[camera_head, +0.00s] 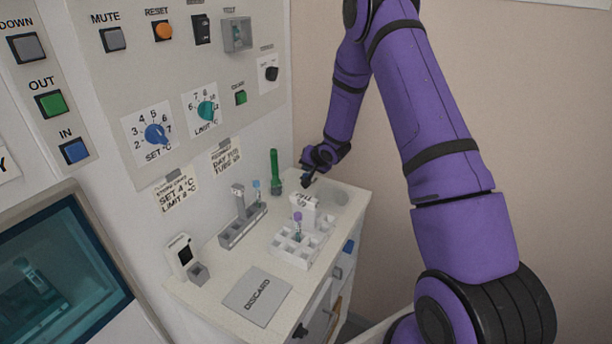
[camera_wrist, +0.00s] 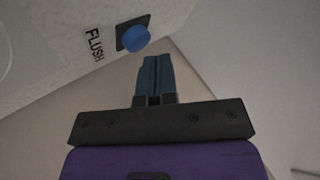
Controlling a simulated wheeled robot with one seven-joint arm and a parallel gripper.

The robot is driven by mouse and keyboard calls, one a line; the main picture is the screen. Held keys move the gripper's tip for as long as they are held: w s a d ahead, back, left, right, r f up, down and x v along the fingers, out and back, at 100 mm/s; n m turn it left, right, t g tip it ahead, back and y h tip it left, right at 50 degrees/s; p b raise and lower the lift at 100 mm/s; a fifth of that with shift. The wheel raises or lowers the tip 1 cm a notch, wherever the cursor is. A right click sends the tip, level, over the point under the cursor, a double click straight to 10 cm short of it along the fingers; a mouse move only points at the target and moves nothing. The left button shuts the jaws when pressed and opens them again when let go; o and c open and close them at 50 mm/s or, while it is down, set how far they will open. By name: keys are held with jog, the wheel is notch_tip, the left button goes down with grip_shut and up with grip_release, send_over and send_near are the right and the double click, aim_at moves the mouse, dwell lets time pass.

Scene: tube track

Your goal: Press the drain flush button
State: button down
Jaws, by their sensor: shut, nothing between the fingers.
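The flush button (camera_wrist: 135,38) is a round blue cap on a dark square plate in the wrist view. It is beside the word FLUSH, near the edge of a pale surface. My gripper (camera_wrist: 154,60) has its two dark fingers shut together, with nothing between them. Its tips appear just below the button in the wrist view, with a small gap in the picture; the true distance is hard to tell. In the head view my gripper (camera_head: 306,182) is at the back of the counter (camera_head: 215,270), close to a grey round basin (camera_head: 335,197). I cannot make out the button there.
A green tube-like object (camera_head: 275,172) stands left of my gripper. Wall panels with knobs and buttons are at the left.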

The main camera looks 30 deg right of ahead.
aim_at(308, 174)
jog(key=shift+f, duration=0.65)
dwell(0.8)
jog(key=shift+r, duration=0.9)
jog(key=shift+r, duration=2.5)
